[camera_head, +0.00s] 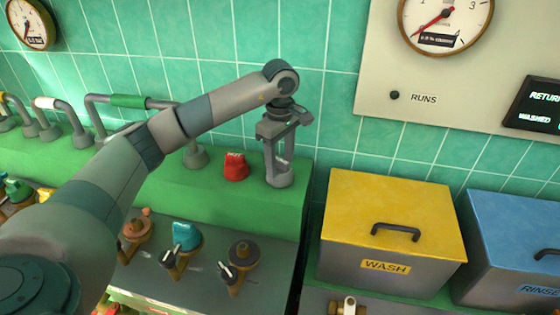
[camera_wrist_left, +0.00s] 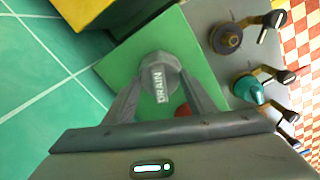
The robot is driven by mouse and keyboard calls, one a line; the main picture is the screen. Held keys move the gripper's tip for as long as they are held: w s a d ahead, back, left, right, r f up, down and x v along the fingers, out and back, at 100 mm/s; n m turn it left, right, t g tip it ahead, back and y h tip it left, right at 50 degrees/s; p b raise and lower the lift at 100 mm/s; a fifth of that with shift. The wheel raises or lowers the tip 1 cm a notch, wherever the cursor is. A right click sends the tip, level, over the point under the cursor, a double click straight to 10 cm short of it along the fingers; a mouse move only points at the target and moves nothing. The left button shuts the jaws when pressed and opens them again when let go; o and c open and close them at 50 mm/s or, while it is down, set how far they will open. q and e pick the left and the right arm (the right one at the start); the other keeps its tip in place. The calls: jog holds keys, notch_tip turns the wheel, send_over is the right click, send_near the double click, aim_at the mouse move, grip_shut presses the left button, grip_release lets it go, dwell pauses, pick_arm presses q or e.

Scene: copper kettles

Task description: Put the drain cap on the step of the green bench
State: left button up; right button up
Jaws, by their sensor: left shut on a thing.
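The drain cap is grey, with the word DRAIN on its top in the left wrist view (camera_wrist_left: 158,84). In the head view the drain cap (camera_head: 280,180) is at the right end of the step of the green bench (camera_head: 225,200). My left gripper (camera_head: 280,160) points down and is shut on the drain cap, one finger on each side. The cap looks upright, at or just above the green surface; I cannot tell whether it touches. The green step (camera_wrist_left: 125,65) lies beneath it in the left wrist view. My right gripper is not in view.
A red cap (camera_head: 235,167) stands on the step just left of the drain cap. Pipes (camera_head: 130,101) run along the back. Several valves, one teal (camera_head: 186,237), are on the lower grey front. A yellow WASH box (camera_head: 390,215) and a blue RINSE box (camera_head: 520,230) stand right.

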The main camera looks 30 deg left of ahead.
pick_arm(q)
jog(key=shift+f+b, duration=0.35)
jog(key=shift+b, duration=0.15)
dwell(0.3)
jog(key=o, duration=1)
jog(key=shift+o, duration=0.2)
jog(key=shift+r, duration=0.5)
notch_tip(320, 180, up, 16)
jog(key=b, duration=0.3)
jog(key=shift+r+b, duration=0.25)
jog(key=shift+b, duration=0.05)
